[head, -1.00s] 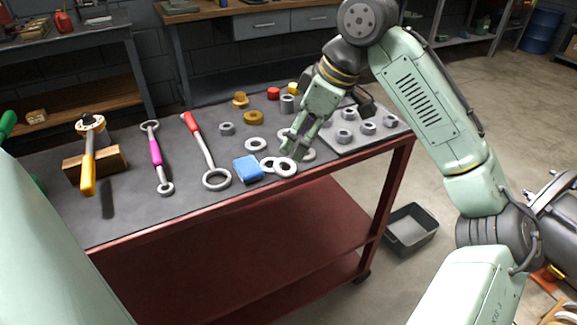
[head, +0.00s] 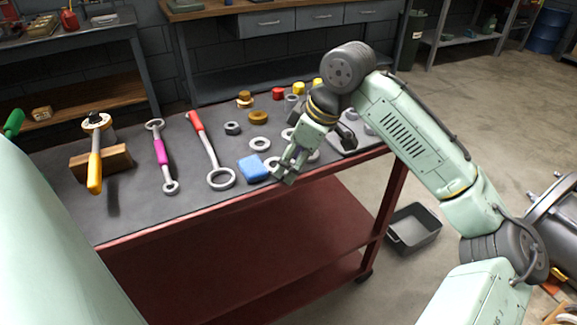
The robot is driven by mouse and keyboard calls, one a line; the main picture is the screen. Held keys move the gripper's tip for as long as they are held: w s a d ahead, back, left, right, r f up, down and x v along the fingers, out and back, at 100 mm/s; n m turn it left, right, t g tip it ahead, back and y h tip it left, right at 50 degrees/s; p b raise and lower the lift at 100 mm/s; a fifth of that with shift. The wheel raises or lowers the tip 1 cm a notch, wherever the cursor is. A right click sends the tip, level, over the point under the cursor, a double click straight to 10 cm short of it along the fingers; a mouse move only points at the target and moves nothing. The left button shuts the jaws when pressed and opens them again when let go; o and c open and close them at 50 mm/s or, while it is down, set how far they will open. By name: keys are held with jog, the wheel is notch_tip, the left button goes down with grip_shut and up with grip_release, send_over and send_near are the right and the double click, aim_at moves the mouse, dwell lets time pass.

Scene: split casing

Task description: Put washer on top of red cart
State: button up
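The red cart (head: 225,207) has a dark grey top and stands in the middle of the head view. Several pale ring washers lie near its front right part: one washer (head: 259,144) behind the blue block, another washer (head: 271,163) right beside that block, and others partly covered by my gripper. My gripper (head: 286,177) points down at the cart's front edge, just right of the blue block. Its fingers hide what lies behind them. I cannot tell whether they are apart or hold a washer.
The blue block (head: 252,168), a red-handled ring tool (head: 209,149), a magenta wrench (head: 161,153) and a hammer (head: 95,160) on a wooden block lie on the top. Nuts sit on a grey plate at the right. A grey bin (head: 414,228) stands on the floor.

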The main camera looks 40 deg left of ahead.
jog(key=c, duration=0.9)
jog(key=shift+r, duration=0.1)
jog(key=shift+r, duration=0.4)
jog(key=shift+s+r+b, duration=0.25)
jog(key=shift+r, duration=0.4)
jog(key=shift+s+r+b, duration=0.2)
jog(key=shift+s+r, duration=0.05)
jog(key=shift+r, duration=0.35)
jog(key=s+d+r+b, duration=0.1)
jog(key=s+d+b, duration=0.1)
jog(key=s, duration=1.2)
jog(key=shift+s+d+r, duration=0.3)
jog(key=shift+s+d, duration=0.1)
jog(key=shift+d, duration=0.15)
jog(key=shift+s, duration=0.1)
